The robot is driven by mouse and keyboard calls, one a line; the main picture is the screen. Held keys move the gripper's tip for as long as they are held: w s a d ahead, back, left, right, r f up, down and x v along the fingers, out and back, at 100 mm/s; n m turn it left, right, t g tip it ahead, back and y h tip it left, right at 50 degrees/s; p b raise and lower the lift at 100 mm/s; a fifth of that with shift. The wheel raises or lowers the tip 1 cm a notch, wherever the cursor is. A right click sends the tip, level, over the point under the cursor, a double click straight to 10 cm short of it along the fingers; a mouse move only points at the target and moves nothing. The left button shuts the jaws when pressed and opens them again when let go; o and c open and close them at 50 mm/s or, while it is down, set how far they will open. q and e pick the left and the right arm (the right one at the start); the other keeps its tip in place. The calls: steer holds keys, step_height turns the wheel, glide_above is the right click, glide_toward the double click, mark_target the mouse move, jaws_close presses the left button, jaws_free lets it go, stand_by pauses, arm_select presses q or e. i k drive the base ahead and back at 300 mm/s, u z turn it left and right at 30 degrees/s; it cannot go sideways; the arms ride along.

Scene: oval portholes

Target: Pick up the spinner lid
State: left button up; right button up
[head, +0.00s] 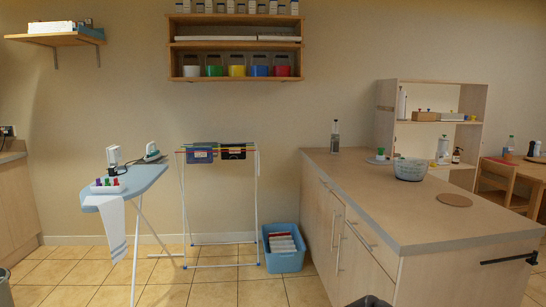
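A flat grey-blue disc with a small knob on top, which looks like the spinner lid (378,160), lies on the island counter toward its back left. A pale patterned bowl (410,170), perhaps the spinner bowl, stands to the right of the disc and nearer to me. The disc appears apart from the bowl. Small details of the disc are too small to tell.
The wooden counter (400,220) also holds a tall bottle (335,137) at its back left corner and a round brown mat (454,199). Its front middle is clear. An ironing board (135,181), a drying rack (219,207) and a blue basket (285,262) stand left of it.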

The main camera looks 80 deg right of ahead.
mark_target(380, 159)
steer(key=z, duration=3.3)
